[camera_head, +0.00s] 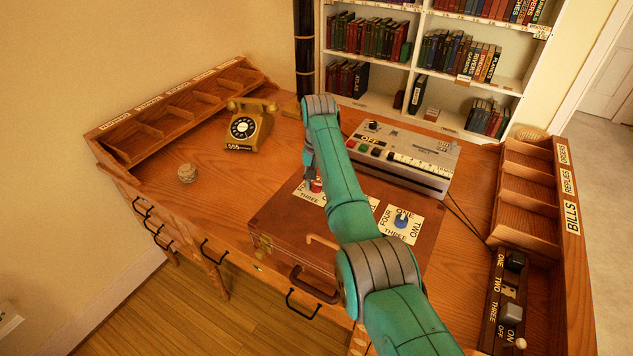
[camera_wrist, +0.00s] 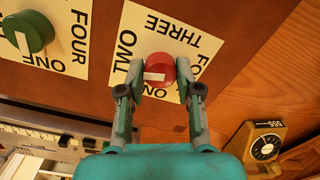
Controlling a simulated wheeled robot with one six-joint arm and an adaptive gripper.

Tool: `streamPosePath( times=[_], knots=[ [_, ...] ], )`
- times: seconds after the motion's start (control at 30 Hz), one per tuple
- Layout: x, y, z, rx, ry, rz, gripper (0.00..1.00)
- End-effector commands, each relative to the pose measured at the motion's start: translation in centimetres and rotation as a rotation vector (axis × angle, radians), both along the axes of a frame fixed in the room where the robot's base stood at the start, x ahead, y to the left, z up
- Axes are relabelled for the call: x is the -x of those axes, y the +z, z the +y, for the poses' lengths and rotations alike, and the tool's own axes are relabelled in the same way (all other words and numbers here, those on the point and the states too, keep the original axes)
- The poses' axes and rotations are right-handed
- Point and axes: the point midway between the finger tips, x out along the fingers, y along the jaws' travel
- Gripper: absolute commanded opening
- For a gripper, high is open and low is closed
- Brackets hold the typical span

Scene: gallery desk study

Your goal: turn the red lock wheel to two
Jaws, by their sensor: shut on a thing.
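The red lock wheel (camera_wrist: 160,68) sits on a white card (camera_wrist: 190,42) lettered with number words, on a brown case (camera_head: 275,228). In the wrist view my gripper (camera_wrist: 160,80) has its two fingers shut on the wheel's sides. The wheel's white mark points left, close to the lower end of the word TWO; THREE is at the top, and the other words are partly hidden by the fingers. In the head view the red wheel (camera_head: 316,186) shows beneath my gripper (camera_head: 312,176), partly covered by my arm.
A green wheel (camera_wrist: 28,32) and a blue wheel (camera_head: 401,222) are on the same case. A grey control box (camera_head: 405,160) stands behind it. A yellow telephone (camera_head: 248,126) and a cork-coloured ball (camera_head: 187,172) are on the left, with clear desk between.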

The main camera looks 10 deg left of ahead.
Motion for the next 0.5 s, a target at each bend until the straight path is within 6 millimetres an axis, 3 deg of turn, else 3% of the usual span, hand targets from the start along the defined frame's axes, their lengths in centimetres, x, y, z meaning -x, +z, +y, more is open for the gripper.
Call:
streamPosePath(
  times=[0.5],
  knots=[
    [-0.02, 0.02, 0.01, 0.000, -0.237, -0.002, 0.00]
  ],
)
